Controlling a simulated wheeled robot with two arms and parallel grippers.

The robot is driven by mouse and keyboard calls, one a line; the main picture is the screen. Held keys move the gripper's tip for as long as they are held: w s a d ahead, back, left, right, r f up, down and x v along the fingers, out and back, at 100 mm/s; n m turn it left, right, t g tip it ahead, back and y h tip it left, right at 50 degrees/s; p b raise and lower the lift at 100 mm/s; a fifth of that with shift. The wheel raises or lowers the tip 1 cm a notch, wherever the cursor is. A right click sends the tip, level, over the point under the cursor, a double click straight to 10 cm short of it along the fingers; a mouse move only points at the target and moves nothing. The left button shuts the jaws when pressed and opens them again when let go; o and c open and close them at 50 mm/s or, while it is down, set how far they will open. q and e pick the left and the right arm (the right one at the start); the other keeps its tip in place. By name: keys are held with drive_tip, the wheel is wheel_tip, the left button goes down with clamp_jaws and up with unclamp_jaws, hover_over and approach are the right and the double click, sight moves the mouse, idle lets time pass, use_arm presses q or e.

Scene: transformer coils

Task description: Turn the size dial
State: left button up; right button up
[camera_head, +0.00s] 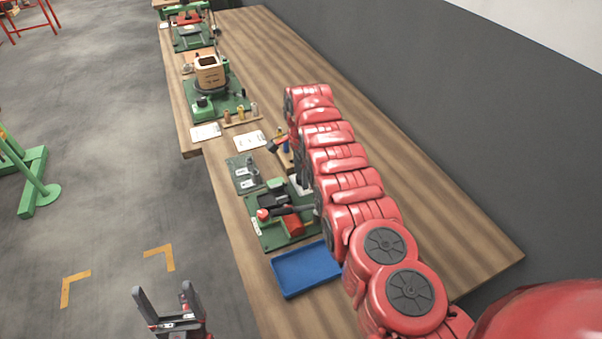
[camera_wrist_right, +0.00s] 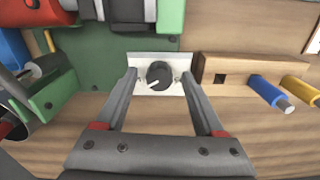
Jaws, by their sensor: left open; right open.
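The size dial (camera_wrist_right: 159,77) is a round dark knob with a white pointer mark on a white plate (camera_wrist_right: 145,60), seen in the right wrist view. The pointer slants toward the lower left. My right gripper (camera_wrist_right: 159,74) is open, with one fingertip on each side of the dial and a visible gap between each finger and the knob. In the head view my red right arm covers this area, and I cannot make out the dial there. My left gripper (camera_head: 164,291) is open and empty, over the floor left of the bench.
A green-based machine (camera_head: 285,222) stands on the wooden bench (camera_head: 262,303), with a blue tray (camera_head: 305,270) in front. A wooden holder (camera_wrist_right: 232,68) with blue and yellow-handled tools is right of the dial. A coil fixture (camera_head: 211,72) stands further back.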

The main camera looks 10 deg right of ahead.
clamp_jaws()
idle(0.3)
